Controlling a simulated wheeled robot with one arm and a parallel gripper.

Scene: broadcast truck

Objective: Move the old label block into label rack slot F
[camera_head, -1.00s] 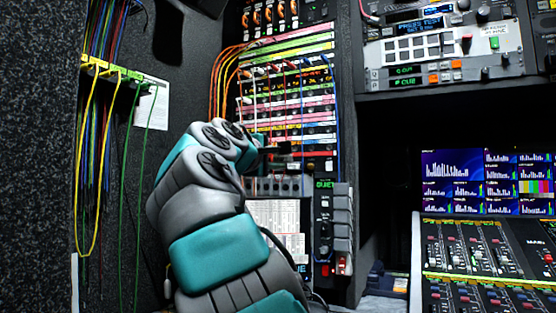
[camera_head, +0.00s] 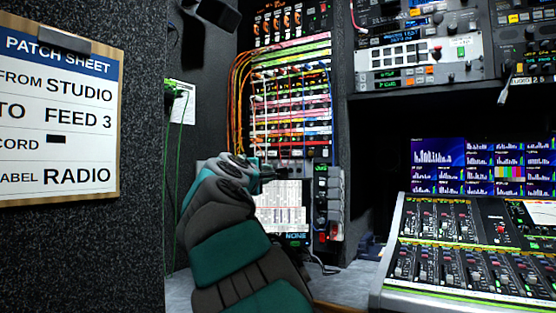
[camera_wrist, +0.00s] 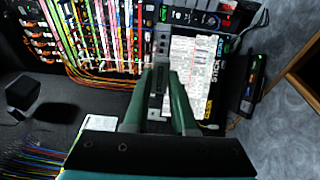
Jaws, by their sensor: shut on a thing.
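My gripper (camera_wrist: 160,75) is shut on a small dark block (camera_wrist: 157,92), which shows between its green fingers in the wrist view. It looks like the label block, but its lettering cannot be read. In the head view my gripper (camera_head: 274,173) is in front of the lower edge of the patch panel (camera_head: 290,110), just above a white printed sheet (camera_head: 285,208). A grey strip with several dark holes (camera_wrist: 162,38) lies beyond the fingertips in the wrist view. I cannot make out which part is the label rack or where slot F is.
A patch sheet board (camera_head: 58,120) reading LABEL RADIO hangs at the left. A black unit with a column of grey parts (camera_head: 328,205) stands right of the printed sheet. A mixing console (camera_head: 455,245) fills the right. Coloured cables hang left of the panel.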

